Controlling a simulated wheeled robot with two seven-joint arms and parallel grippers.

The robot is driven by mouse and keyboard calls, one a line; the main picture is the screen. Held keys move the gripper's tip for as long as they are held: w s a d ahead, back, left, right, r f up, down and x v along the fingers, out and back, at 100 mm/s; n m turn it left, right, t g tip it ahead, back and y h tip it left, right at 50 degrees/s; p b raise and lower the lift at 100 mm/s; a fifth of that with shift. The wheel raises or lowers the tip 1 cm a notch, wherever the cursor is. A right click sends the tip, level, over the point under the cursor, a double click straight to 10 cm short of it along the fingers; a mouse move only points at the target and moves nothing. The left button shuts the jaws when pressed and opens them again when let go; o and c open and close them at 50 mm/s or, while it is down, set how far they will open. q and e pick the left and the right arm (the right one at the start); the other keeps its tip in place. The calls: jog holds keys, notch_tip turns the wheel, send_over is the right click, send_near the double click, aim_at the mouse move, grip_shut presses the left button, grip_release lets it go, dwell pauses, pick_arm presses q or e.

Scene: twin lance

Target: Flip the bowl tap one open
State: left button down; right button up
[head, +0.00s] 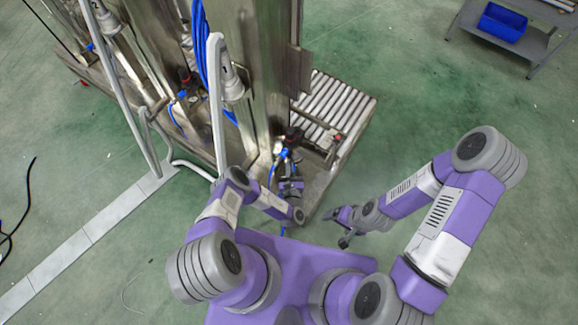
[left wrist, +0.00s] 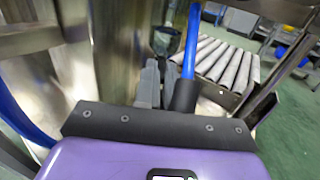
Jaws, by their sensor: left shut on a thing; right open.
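My left gripper (head: 291,187) is low at the front of the steel machine, by blue fittings (head: 283,154) that look like the tap. In the left wrist view its fingers (left wrist: 165,90) are close together, beside a blue bar (left wrist: 191,42) that runs upward. They are shut on what looks like the blue tap lever; the contact itself is mostly hidden. I cannot read a number on the tap or tell how far it is turned. My right gripper (head: 347,227) is open and empty above the green floor, right of the machine's corner.
The steel machine (head: 262,70) rises just ahead of my left arm. A roller conveyor (head: 335,105) adjoins it on the right. A pale post (head: 217,110) stands left of my left gripper. A blue bin (head: 503,22) sits on a far cart. Floor at right is clear.

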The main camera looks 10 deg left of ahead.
pick_arm(q)
jog(key=shift+d+n+y, duration=0.1)
jog(key=shift+n+y, duration=0.2)
jog(key=shift+y, duration=0.2)
jog(key=c, duration=1.2)
grip_release()
jog(key=shift+s, duration=0.1)
